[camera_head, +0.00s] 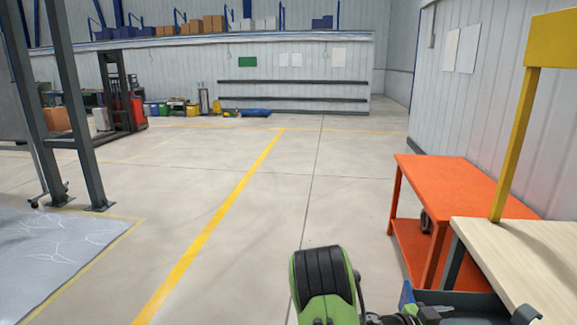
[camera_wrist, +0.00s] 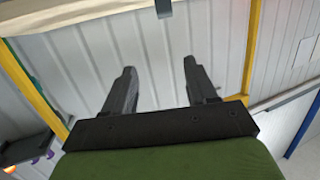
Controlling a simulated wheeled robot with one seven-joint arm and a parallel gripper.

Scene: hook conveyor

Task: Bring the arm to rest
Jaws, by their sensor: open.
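My gripper (camera_wrist: 159,82) shows in the wrist view with its two dark fingers spread apart and nothing between them. Behind the fingers are a white corrugated wall (camera_wrist: 75,70) and yellow posts. In the head view a green and black part of my arm (camera_head: 322,285) shows at the bottom centre; the fingers cannot be made out clearly there. The arm is close to the left side of the wooden-topped bench (camera_head: 530,250).
An orange table (camera_head: 460,180) stands at the right, beside the bench. A yellow post (camera_head: 512,140) rises from the bench. A dark blue tray (camera_head: 460,305) lies low at the bottom right. Grey columns (camera_head: 75,110) stand at the left. The middle floor is clear.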

